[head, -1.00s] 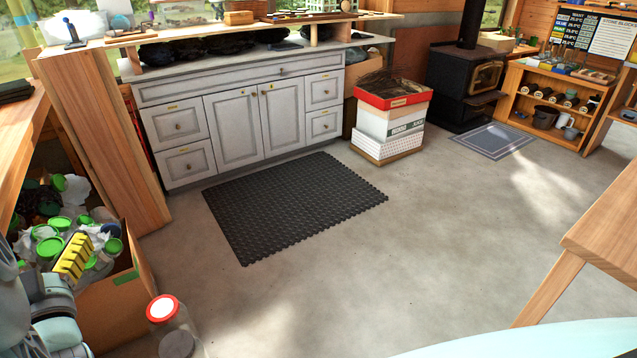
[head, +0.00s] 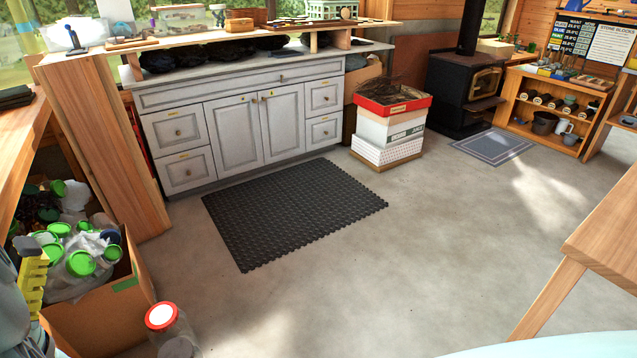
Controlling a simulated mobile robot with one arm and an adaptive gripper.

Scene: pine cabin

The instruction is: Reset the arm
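My gripper (head: 32,272) is at the left edge of the head view, partly cut off by the frame. A yellow ribbed part and a grey tip of it show in front of the cardboard box. I cannot see both fingers clearly, so whether it is open or shut is unclear. No object is visibly held in the part that shows.
A cardboard box (head: 105,312) with green-lidded jars (head: 80,262) stands beside my gripper. A red-lidded jar (head: 172,335) is on the floor. A wooden table (head: 608,235) is at right. The middle floor (head: 400,270) is clear around a black mat (head: 290,210).

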